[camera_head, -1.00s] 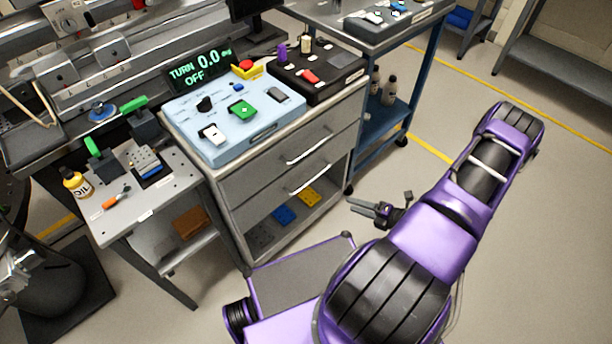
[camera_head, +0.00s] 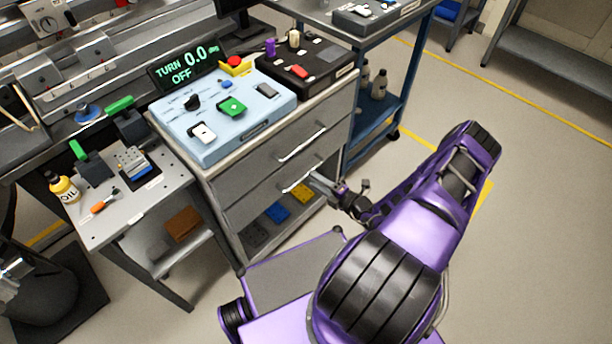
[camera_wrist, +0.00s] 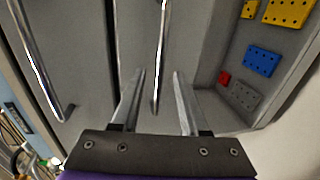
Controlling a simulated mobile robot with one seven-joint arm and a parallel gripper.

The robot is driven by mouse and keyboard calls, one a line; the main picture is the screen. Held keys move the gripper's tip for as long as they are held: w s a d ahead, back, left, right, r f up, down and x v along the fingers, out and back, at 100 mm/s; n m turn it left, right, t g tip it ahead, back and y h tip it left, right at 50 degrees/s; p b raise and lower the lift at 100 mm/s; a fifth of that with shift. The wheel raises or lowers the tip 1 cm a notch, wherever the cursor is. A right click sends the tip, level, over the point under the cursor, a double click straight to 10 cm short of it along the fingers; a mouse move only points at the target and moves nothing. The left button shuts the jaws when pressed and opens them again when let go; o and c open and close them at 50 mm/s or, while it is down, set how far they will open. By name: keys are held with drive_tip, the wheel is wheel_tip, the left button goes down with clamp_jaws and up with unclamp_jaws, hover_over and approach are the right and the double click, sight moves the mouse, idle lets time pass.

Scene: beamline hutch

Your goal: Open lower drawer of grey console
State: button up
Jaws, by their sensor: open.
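The grey console (camera_head: 228,187) has two drawers with bar handles above an open shelf. The upper drawer (camera_head: 262,160) and the lower drawer (camera_head: 262,198) look shut. The lower handle (camera_head: 301,180) is a thin silver bar. My gripper (camera_head: 314,180) is open at the right end of that handle in the head view. In the wrist view, the lower handle (camera_wrist: 161,60) runs down between the two fingers of my gripper (camera_wrist: 157,75), with a gap on each side. The upper handle (camera_wrist: 36,60) lies to the left.
Yellow, blue and other coloured plates (camera_head: 277,212) lie on the console's open shelf. A blue cart (camera_head: 375,122) stands to the right of the console, and a small side table (camera_head: 125,203) to its left. The floor at right is clear.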

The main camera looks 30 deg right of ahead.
sight(306, 175)
drive_tip(key=x, duration=0.5)
clamp_jaws()
idle(1.4)
